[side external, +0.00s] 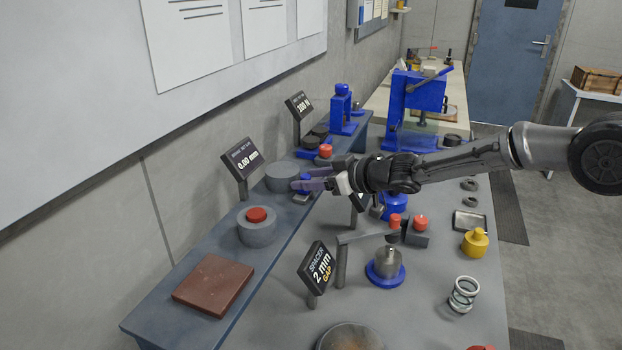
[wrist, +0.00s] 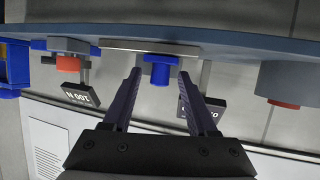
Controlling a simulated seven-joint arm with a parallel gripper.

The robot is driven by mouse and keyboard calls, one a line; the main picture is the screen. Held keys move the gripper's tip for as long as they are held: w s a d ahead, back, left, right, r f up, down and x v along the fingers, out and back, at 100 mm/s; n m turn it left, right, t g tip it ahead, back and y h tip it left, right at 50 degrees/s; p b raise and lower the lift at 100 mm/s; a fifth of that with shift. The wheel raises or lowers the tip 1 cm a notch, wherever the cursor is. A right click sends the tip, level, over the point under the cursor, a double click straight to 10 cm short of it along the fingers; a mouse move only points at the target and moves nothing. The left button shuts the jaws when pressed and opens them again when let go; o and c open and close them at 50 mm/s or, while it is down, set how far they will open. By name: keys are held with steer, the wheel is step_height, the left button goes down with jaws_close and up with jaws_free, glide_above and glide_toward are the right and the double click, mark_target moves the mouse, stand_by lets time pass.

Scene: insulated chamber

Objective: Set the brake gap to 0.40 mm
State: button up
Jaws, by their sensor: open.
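The brake gap readout (side external: 243,163) shows 0.00 mm on a black sign at the left of the raised shelf. In the wrist view, a black sign (wrist: 204,108), upside down and partly behind a finger, also shows. A round grey drum (side external: 281,176) sits on the shelf near the readout. A blue knob (wrist: 160,68) projects from a flat grey part (wrist: 120,46) in the wrist view. My gripper (side external: 310,184) is open beside the drum, its fingers (wrist: 160,78) either side of the knob's line. Contact with the knob cannot be told.
A grey cylinder with a red button (side external: 257,234) and a brown plate (side external: 213,283) stand left on the shelf. A force sign (side external: 299,105) and blue fixture (side external: 342,112) stand farther back. Below are a 2 mm gap sign (side external: 318,269), a spring (side external: 464,294) and a yellow weight (side external: 475,242).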

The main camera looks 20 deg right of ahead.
jaws_close()
stand_by(1.3)
